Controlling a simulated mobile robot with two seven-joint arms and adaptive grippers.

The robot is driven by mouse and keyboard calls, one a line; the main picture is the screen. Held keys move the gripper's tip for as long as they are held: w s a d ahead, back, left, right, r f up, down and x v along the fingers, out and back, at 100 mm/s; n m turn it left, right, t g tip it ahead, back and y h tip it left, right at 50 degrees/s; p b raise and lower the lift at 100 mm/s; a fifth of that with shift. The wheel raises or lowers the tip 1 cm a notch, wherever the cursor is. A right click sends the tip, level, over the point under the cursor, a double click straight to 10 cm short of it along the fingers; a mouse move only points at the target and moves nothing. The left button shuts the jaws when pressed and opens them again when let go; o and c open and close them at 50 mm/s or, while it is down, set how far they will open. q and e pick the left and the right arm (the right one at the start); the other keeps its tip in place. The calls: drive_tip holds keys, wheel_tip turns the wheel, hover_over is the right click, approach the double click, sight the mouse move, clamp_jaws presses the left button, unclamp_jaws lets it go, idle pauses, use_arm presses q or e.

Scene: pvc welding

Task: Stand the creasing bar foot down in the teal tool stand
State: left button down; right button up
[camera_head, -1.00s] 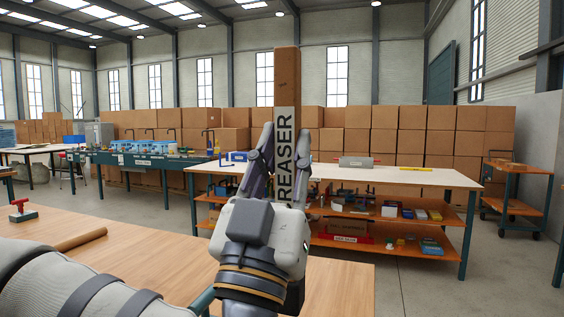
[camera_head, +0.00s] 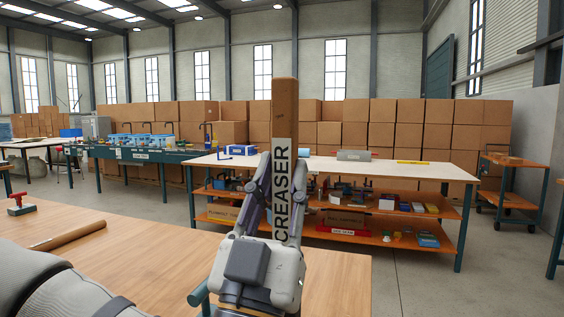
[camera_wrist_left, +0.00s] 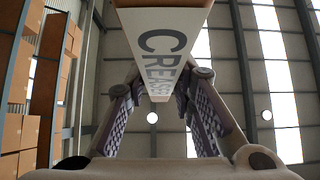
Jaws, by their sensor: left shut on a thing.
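The creasing bar (camera_head: 285,105) is a long brown bar with a white label reading CREASER. It stands upright in the head view, in front of my chest. My left gripper (camera_head: 284,158) is shut on it, with one finger on each side of the labelled part. In the left wrist view the bar (camera_wrist_left: 162,45) runs away between the two fingers (camera_wrist_left: 160,100). Its lower end is hidden behind the gripper body. A teal piece (camera_head: 199,291) shows beside the gripper, but I cannot tell whether it belongs to the tool stand. My right gripper is not in view.
The near wooden table (camera_head: 130,245) holds a brown rod (camera_head: 68,236) and a small red-handled tool (camera_head: 18,205) on the left. Beyond a floor gap stands a long workbench (camera_head: 350,167) with loaded shelves. Stacked cartons (camera_head: 440,135) line the back.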

use_arm(q)
drive_tip(key=shift+f+b, duration=1.3)
drive_tip(key=shift+f, duration=4.2)
drive_tip(key=shift+s+f+b, duration=0.15)
drive_tip(key=shift+f+b, duration=0.1)
drive_tip(key=shift+f, duration=0.55)
drive_tip(key=shift+s+f+b, duration=0.1)
drive_tip(key=shift+f+b, duration=0.15)
drive_tip(key=shift+f, duration=0.55)
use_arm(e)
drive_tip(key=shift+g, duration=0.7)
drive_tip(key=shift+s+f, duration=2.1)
use_arm(q)
drive_tip(key=c, duration=1.3)
unclamp_jaws()
drive_tip(key=shift+f, duration=0.1)
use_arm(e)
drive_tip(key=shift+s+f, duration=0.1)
use_arm(q)
drive_tip(key=shift+f+g, duration=0.1)
drive_tip(key=shift+g, duration=0.2)
drive_tip(key=s+a+f+t, duration=0.1)
drive_tip(key=s+a+f, duration=0.1)
drive_tip(key=s+f, duration=0.3)
drive_tip(key=s, duration=0.3)
drive_tip(key=shift+a+n+t, duration=0.3)
drive_tip(key=shift+a, duration=0.05)
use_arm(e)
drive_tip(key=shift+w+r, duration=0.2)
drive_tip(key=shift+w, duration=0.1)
